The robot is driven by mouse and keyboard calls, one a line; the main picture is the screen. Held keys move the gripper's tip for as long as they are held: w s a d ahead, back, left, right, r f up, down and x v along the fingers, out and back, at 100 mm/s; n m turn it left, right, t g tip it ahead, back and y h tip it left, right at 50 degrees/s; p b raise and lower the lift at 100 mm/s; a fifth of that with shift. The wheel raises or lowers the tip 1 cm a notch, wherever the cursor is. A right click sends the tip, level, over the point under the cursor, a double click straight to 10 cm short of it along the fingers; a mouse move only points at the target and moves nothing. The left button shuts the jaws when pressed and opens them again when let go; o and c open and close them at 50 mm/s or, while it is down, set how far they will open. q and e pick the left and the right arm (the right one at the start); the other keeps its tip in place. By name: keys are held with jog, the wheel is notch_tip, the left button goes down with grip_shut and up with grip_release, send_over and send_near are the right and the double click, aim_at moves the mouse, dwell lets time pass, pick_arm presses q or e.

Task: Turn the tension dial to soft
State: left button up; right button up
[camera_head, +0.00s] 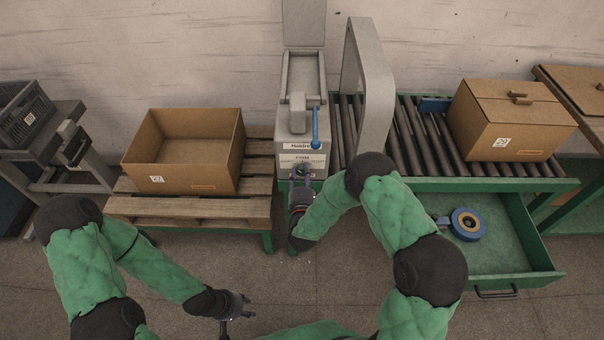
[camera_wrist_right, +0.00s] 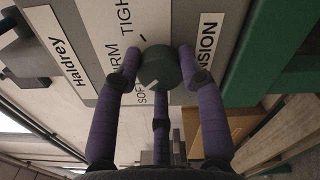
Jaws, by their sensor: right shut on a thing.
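The tension dial (camera_wrist_right: 160,68) is a round dark green knob on the pale face of the winder, with SOFT, FIRM and TIGHT lettered beside it. A short white mark on its edge faces down-left in the right wrist view, near the SOFT lettering. My right gripper (camera_wrist_right: 158,82) has its purple fingers around the dial, shut on it. In the head view, my right gripper (camera_head: 301,180) is at the front of the grey winder (camera_head: 297,130) and hides most of the dial. My left gripper (camera_head: 242,310) is low in front, empty, with its fingers apart.
A blue lever (camera_head: 315,128) stands on the winder above the dial. An open cardboard box (camera_head: 188,183) sits on a pallet to the left. An open green drawer (camera_head: 515,260) holding a blue ring (camera_head: 467,224) juts out to the right, below the roller conveyor (camera_head: 425,150).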

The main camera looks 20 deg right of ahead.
jog(key=n, duration=0.4)
jog(key=shift+d+p, duration=0.2)
jog(key=shift+p, duration=0.1)
jog(key=shift+r, duration=0.2)
jog(key=o, duration=1.1)
jog(key=shift+d, duration=0.15)
jog(key=shift+o, duration=0.2)
jog(key=v, duration=1.2)
